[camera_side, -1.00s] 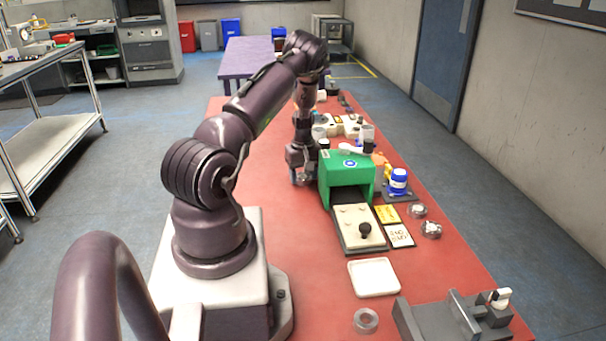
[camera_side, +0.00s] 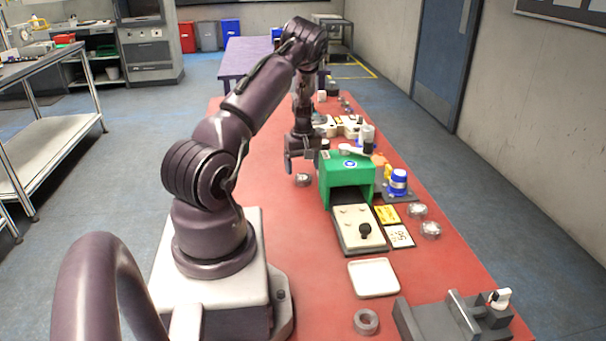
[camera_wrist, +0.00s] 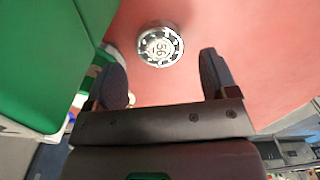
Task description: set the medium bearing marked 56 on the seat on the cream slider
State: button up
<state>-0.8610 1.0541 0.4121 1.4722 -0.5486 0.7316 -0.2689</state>
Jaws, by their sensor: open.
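The bearing marked 56 (camera_wrist: 160,46) lies flat on the red table, its number facing up in the wrist view. In the side view this bearing (camera_side: 303,180) sits just left of the green housing. My gripper (camera_side: 293,163) hangs above and slightly left of it. In the wrist view my gripper (camera_wrist: 163,80) is open, with its two fingers apart and nothing between them; the bearing lies beyond the fingertips. The cream slider (camera_side: 352,216) sticks out of the front of the green housing (camera_side: 345,172) and has a black knob. I cannot make out its seat clearly.
Two more bearings (camera_side: 417,210) (camera_side: 431,230) lie right of the slider beside a yellow card (camera_side: 387,214) and a white display card (camera_side: 400,236). A white tray (camera_side: 374,278), a grey ring (camera_side: 366,321) and a grey fixture (camera_side: 440,318) are nearer. The table left of the housing is mostly clear.

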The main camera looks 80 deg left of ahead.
aim_at(303, 177)
notch_tip(303, 177, up, 8)
jog(key=w+d+r+m+t, duration=0.2)
jog(key=w+d+r+m, duration=0.2)
jog(key=w+d+r, duration=0.55)
jog(key=w+d+r+m, duration=0.1)
jog(key=d+r+m, duration=0.3)
jog(key=d+r, duration=0.55)
jog(key=s+d+r+m+t, duration=0.1)
jog(key=s+d+m, duration=0.1)
jog(key=d, duration=0.5)
jog(key=s+d+r+m+t, duration=0.1)
jog(key=s+d+r+m, duration=0.1)
jog(key=d+m, duration=0.2)
jog(key=s+d+r+m, duration=0.1)
jog(key=s+d+m, duration=0.1)
jog(key=d, duration=0.7)
jog(key=shift+s+d+r+m+t, duration=0.35)
jog(key=shift+s+m+t, duration=0.05)
jog(key=shift+m, duration=0.2)
jog(key=s+d+m, duration=0.1)
jog(key=s, duration=0.1)
jog(key=s+d+m, duration=0.1)
jog(key=d, duration=0.1)
jog(key=shift+s+d+f+m+t, duration=0.1)
jog(key=shift+s+f+m+t, duration=0.1)
jog(key=shift+s+m+t, duration=0.2)
jog(key=shift+c, duration=0.8)
jog(key=shift+s+d, duration=0.1)
jog(key=shift+d, duration=0.05)
jog(key=shift+c, duration=0.3)
